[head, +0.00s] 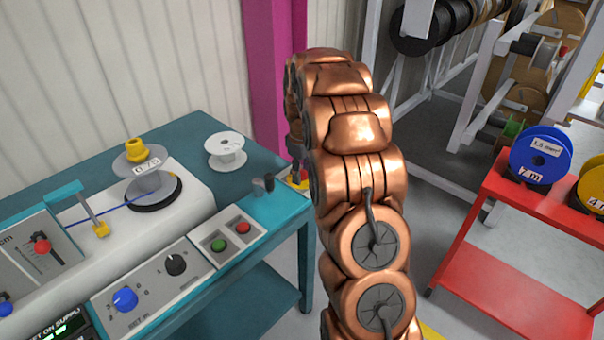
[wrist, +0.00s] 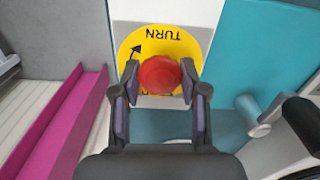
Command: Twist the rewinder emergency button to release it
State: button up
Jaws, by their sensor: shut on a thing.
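The red emergency button (wrist: 160,73) shows in the wrist view on a yellow disc (wrist: 185,46) with the word TURN, upside down, and a curved arrow. My gripper (wrist: 160,82) has one finger on each side of the button and is shut on it. The button's lower side and the base under it are hidden.
The rewinder panel has a green button (head: 219,245), another red button (head: 243,227), a black knob (head: 176,264) and a blue knob (head: 125,299). A small lever (head: 263,184) stands near the table's right edge. A magenta post (head: 265,80) rises behind. A red cart (head: 520,205) with reels stands right.

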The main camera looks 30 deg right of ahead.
jog(key=m, duration=0.4)
jog(key=shift+f+b, duration=0.1)
jog(key=shift+b, duration=0.25)
jog(key=shift+r, duration=0.4)
jog(key=o, duration=0.8)
jog(key=shift+r, duration=0.2)
jog(key=shift+r+p, duration=0.9)
jog(key=shift+r, duration=3)
